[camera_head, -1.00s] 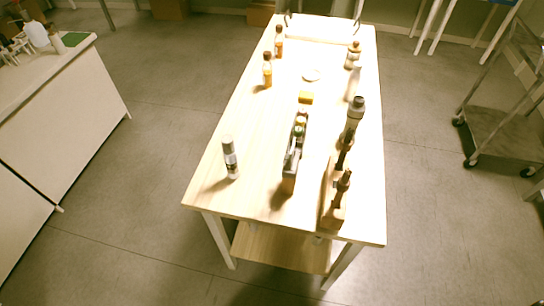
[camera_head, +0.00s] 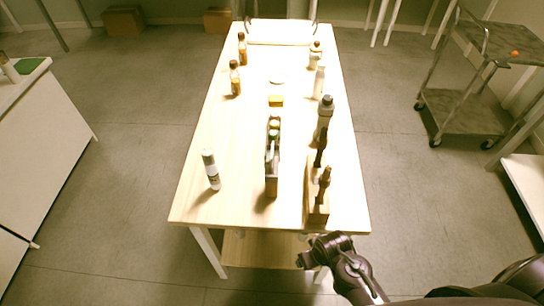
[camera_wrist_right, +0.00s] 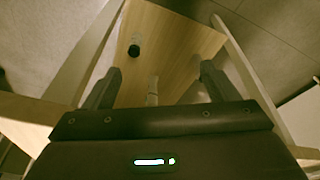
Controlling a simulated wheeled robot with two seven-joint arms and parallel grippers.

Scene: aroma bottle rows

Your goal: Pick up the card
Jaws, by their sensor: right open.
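I cannot make out a card for certain in either view. A small yellow block-like item (camera_head: 276,101) lies mid-table in the head view, too small to identify. My right gripper (camera_head: 308,258) is low at the table's near edge, in front of the wooden block holder. In the right wrist view its two fingers (camera_wrist_right: 157,86) are spread apart with nothing between them. Beyond them is a wooden surface (camera_wrist_right: 180,45) with a dark cylinder (camera_wrist_right: 134,48) and a dim pale item (camera_wrist_right: 152,95). My left gripper is not in view.
The long wooden table (camera_head: 235,135) holds a white spray bottle (camera_head: 211,170), a dark caddy (camera_head: 272,160), a grey-capped bottle (camera_head: 324,118), amber bottles (camera_head: 235,78) and a wooden block holder (camera_head: 316,205). A metal cart (camera_head: 470,112) stands right.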

